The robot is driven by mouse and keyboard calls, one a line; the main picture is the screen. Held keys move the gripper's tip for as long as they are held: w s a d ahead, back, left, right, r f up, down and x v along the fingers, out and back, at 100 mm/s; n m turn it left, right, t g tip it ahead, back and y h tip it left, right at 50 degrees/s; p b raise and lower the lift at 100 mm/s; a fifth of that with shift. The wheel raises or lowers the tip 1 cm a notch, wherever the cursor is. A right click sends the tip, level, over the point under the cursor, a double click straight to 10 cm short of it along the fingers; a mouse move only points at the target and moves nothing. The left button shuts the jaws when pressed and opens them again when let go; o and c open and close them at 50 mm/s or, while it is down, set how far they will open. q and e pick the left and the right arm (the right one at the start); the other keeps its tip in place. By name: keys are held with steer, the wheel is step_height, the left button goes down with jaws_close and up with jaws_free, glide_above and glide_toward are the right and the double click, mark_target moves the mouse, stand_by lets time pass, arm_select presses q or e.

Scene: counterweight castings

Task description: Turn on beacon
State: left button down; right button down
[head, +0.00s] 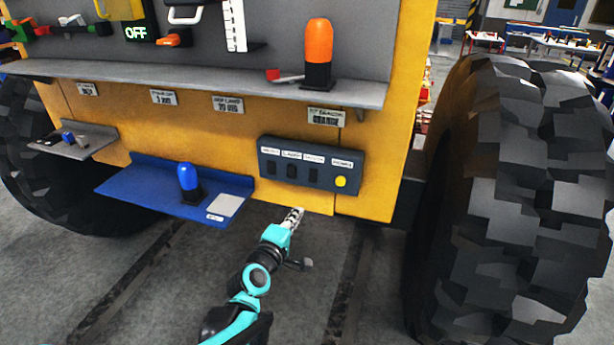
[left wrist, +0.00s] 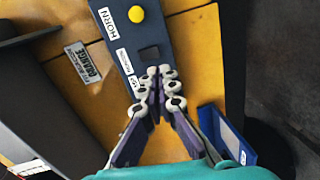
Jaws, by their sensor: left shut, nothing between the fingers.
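An orange beacon (head: 319,42) stands upright on a black base on the grey shelf; I cannot tell whether it is lit. A blue beacon (head: 188,177) stands on the lower blue shelf. A dark blue switch panel (head: 327,182) on the yellow body carries several black switches and a yellow button (head: 341,181). In the left wrist view the button (left wrist: 136,14) is beside the word HORN. My left gripper (head: 297,212) is shut and empty, just below the panel in the head view. In the left wrist view its fingertips (left wrist: 166,73) overlap the panel near a dark switch (left wrist: 150,53); contact is unclear. My right gripper is not in view.
The grey shelf (head: 200,79) juts out above the panel. The blue shelf (head: 150,195) juts out to the left of my gripper. A large black tyre (head: 510,200) stands at the right. The floor in front is clear apart from my arm.

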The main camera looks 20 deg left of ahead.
mark_target(313, 182)
arm_select(q)
steer(key=shift+w+a+r+n+y, duration=0.25)
steer(key=shift+a+n+y, duration=0.05)
steer(key=shift+a+n, duration=0.2)
steer(key=w, duration=0.4)
steer(key=w+f+b, duration=0.1)
steer(key=w, duration=0.9)
steer(key=shift+d+f, duration=0.25)
steer(key=shift+f, duration=0.1)
steer(key=shift+b, duration=0.3)
